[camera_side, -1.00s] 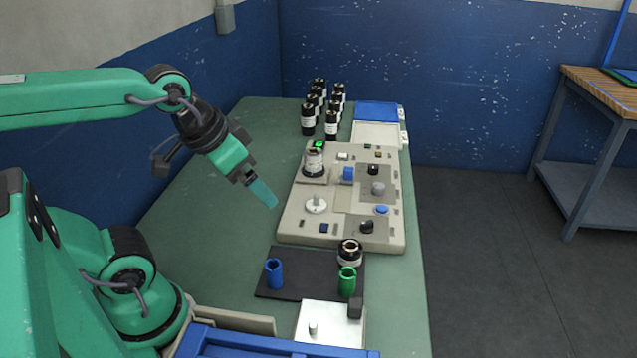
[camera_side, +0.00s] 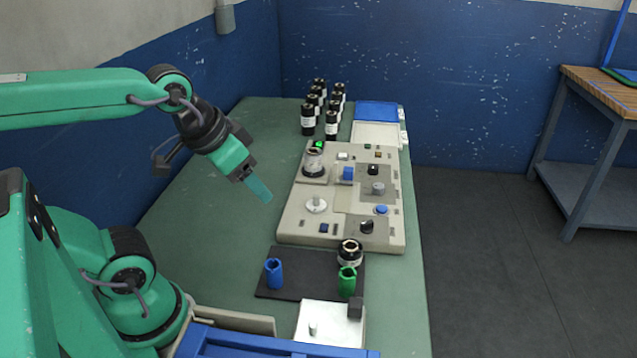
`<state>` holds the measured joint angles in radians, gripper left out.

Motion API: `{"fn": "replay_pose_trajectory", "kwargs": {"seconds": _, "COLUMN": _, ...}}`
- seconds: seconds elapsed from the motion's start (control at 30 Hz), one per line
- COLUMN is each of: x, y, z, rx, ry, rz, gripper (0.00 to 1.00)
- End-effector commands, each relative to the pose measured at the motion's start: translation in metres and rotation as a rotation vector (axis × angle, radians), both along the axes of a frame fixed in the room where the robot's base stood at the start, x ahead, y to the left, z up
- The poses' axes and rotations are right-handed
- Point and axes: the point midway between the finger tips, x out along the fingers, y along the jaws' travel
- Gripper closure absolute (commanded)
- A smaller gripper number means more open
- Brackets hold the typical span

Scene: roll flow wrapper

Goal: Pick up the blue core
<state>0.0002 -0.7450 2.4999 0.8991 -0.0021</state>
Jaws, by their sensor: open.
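The blue core (camera_side: 274,273) is a small upright blue tube. It stands on the left part of a dark mat (camera_side: 304,276) near the front of the green table. My gripper (camera_side: 264,196) is above the table, left of the beige panel, up and behind the blue core in the picture. Its teal fingers point down and to the right, and it is open and empty. It is clear of the core.
A green core (camera_side: 347,281) and a black-and-white roll (camera_side: 350,252) stand on the mat's right side. A beige machine panel (camera_side: 290,226) with knobs lies behind it. A white plate (camera_side: 331,326) lies in front. Several black rolls (camera_side: 307,121) stand at the back. The table's left side is clear.

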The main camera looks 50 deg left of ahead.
Motion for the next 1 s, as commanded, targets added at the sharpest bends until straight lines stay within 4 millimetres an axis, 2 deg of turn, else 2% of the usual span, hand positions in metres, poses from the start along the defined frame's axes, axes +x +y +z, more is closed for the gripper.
{"fn": "replay_pose_trajectory", "kwargs": {"seconds": 0.27, "x": 0.009, "y": -0.002, "z": -0.021, "rx": -0.014, "ry": 0.078, "rz": 0.021, "gripper": 0.42}}
{"fn": "replay_pose_trajectory", "kwargs": {"seconds": 0.6, "x": 0.021, "y": -0.008, "z": -0.077, "rx": -0.038, "ry": 0.273, "rz": 0.084, "gripper": 0.42}}
{"fn": "replay_pose_trajectory", "kwargs": {"seconds": 0.8, "x": 0.023, "y": -0.012, "z": -0.112, "rx": -0.043, "ry": 0.387, "rz": 0.127, "gripper": 0.42}}
{"fn": "replay_pose_trajectory", "kwargs": {"seconds": 1.0, "x": 0.021, "y": -0.014, "z": -0.136, "rx": -0.043, "ry": 0.463, "rz": 0.158, "gripper": 0.42}}
